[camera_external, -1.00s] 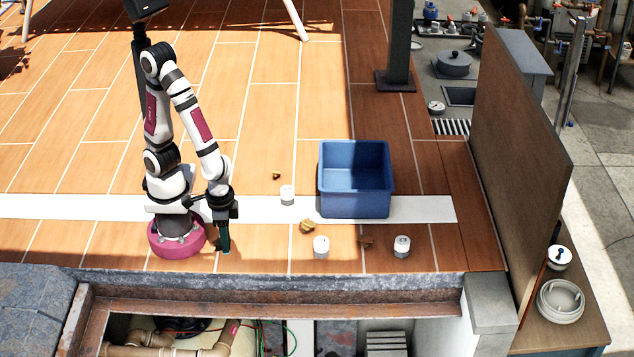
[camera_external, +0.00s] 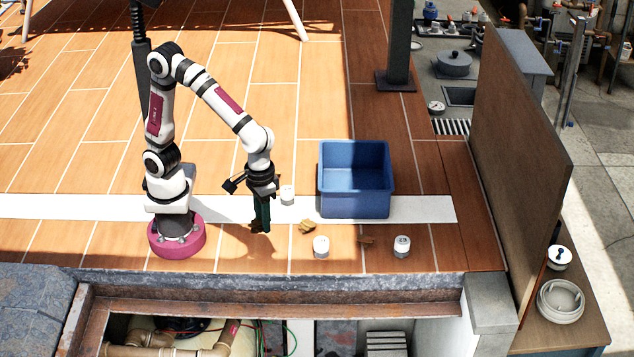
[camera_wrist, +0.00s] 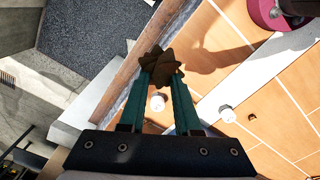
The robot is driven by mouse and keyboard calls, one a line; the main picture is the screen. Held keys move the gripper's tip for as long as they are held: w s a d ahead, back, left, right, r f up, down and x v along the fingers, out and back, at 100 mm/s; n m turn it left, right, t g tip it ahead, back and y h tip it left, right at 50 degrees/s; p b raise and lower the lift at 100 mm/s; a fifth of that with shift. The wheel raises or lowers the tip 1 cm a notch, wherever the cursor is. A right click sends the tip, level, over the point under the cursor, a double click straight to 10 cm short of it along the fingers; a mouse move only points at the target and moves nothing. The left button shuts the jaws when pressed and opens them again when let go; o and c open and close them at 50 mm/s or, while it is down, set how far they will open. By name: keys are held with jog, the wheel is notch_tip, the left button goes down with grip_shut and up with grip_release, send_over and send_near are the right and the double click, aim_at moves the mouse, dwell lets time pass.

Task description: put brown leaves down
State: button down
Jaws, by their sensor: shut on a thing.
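My gripper (camera_external: 260,226) is shut on a dark brown leaf (camera_wrist: 161,68), which shows between the teal fingertips in the wrist view. In the external view the gripper points down over the wooden deck, left of the blue bin, and the held leaf is a small dark shape at its tips. A yellow-brown leaf (camera_external: 307,227) lies on the deck to the right of the gripper. Another brown leaf (camera_external: 366,240) lies in front of the blue bin. The small leaf seen earlier behind the gripper is mostly hidden now.
The open blue bin (camera_external: 355,207) stands on the white strip and looks empty. White cylinders stand on the deck: one (camera_external: 287,195) close to my gripper, one (camera_external: 321,247) near the front edge, one (camera_external: 402,247) farther right. An open pit lies beyond the front edge.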

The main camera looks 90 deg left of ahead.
jog(key=w+a+n, duration=0.6)
jog(key=w, duration=0.6)
jog(key=n, duration=1.4)
send_over(352, 182)
jog(key=d, duration=0.5)
notch_tip(352, 182, down, 2)
jog(key=shift+n, duration=0.3)
jog(key=f, duration=1.5)
jog(key=shift+s+a+f, duration=0.2)
jog(key=shift+s+f, duration=0.05)
jog(key=shift+f, duration=0.1)
